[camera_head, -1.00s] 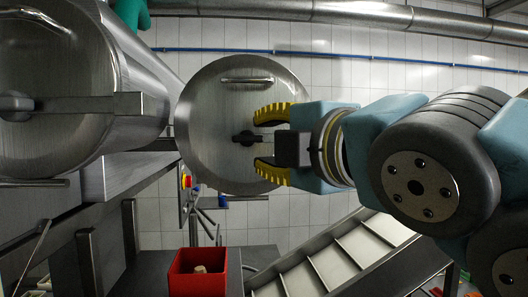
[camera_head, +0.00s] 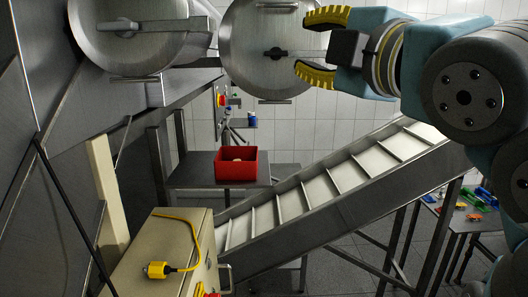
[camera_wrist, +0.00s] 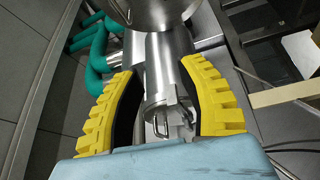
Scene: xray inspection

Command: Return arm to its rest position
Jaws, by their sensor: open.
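My gripper (camera_head: 314,45) is open and empty, with two yellow ridged fingers, at the upper right in the head view. It hangs in front of a round steel vessel lid (camera_head: 254,60) with a dark central knob; I cannot tell whether they touch. In the wrist view the open fingers of my gripper (camera_wrist: 168,105) frame a steel pipe (camera_wrist: 168,65) below, with nothing held between them. My arm runs from the gripper to the right edge of the head view.
A red bin (camera_head: 236,170) with a small object inside sits on a metal table. A slatted conveyor (camera_head: 320,190) slopes across the middle. A beige cabinet (camera_head: 150,255) with a yellow-cabled plug stands at the lower left. Green pipes (camera_wrist: 95,65) show in the wrist view.

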